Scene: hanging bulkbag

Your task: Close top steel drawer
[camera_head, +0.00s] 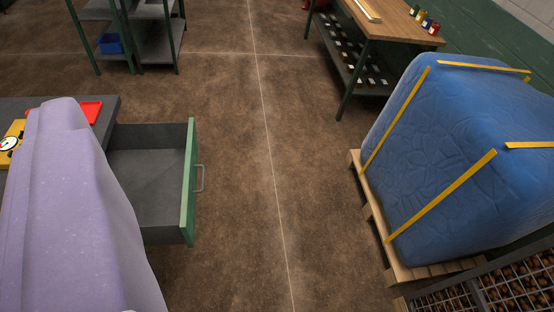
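The top steel drawer (150,180) is pulled well out of a dark grey cabinet (112,108) at the left. Its inside is grey and looks empty in the part I see. Its green front panel (189,182) faces right and carries a small metal bar handle (200,179). A large pale purple shape, which I cannot identify for sure, covers the cabinet's near part and the drawer's near left corner. My gripper does not show in this view.
A red tray (91,111) and a yellow gauge device (12,141) lie on the cabinet top. A blue wrapped bulk bag (455,160) stands on a wooden pallet (402,262) at the right. A workbench (395,25) and shelving (155,12) stand behind. The brown floor between is clear.

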